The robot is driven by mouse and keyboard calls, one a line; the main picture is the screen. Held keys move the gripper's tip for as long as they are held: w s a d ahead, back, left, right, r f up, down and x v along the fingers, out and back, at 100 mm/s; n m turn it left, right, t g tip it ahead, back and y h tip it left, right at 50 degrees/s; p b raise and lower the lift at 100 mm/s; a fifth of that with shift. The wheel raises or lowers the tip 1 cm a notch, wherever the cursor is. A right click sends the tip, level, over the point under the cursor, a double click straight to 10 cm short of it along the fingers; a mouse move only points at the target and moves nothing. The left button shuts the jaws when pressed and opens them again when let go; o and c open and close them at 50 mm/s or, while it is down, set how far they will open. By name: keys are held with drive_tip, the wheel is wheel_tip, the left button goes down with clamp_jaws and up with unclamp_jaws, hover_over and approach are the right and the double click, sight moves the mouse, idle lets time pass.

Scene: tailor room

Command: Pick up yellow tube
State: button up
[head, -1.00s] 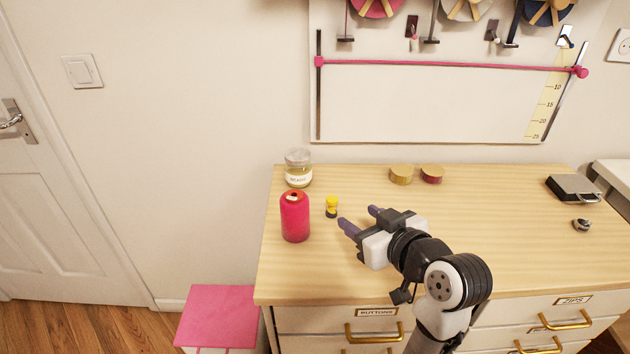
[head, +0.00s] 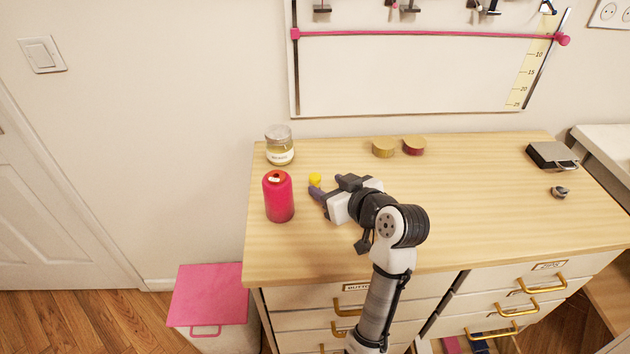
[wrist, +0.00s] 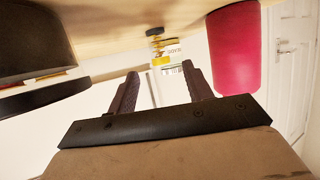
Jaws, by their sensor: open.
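The yellow tube (head: 315,180) is small and stands on the dresser top, with its lower part hidden behind my gripper in the head view. My gripper (head: 325,187) is open just to the right of the tube, low over the wood. In the wrist view, which is upside down, the tube (wrist: 156,45) with its dark base shows beyond the open fingers (wrist: 160,72), roughly in line with the gap. Nothing is between the fingers. I cannot tell the exact distance left between fingertips and tube.
A red bottle-like container (head: 278,197) stands close left of the tube. A labelled glass jar (head: 280,147) stands behind it. Two small round tins (head: 384,148) sit at the back.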

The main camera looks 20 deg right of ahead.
sight(319, 180)
drive_tip(key=shift+p+x, duration=0.5)
drive_tip(key=shift+x, duration=1.5)
drive_tip(key=shift+r, duration=0.15)
drive_tip(key=c, duration=1.1)
